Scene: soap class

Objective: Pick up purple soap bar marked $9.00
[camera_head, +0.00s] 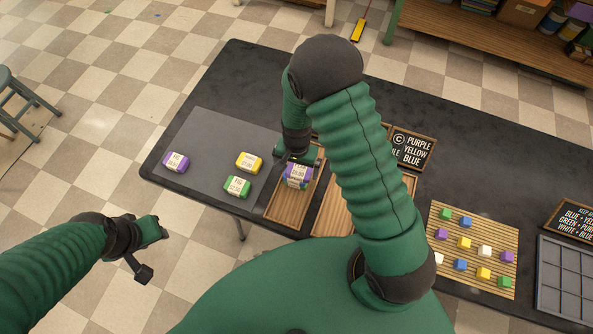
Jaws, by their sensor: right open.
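A purple soap bar (176,162) with a white label lies at the left of the grey mat (205,128). A second purple soap item (297,176) with a white label is at the far end of a wooden tray (288,209). The prices are too small to read surely. My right gripper (299,160) is open, just above and behind the soap in the tray; my arm hides part of this area, and I cannot tell whether it touches. My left gripper (158,230) hangs off the table at the left, its jaws unclear.
Yellow soap (249,162) and green soap (237,186) lie on the mat. Another wooden tray (333,213) is partly behind my arm. A striped board (474,247) with several coloured cubes, a grey grid tray (565,280) and black signs (412,147) are at the right.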

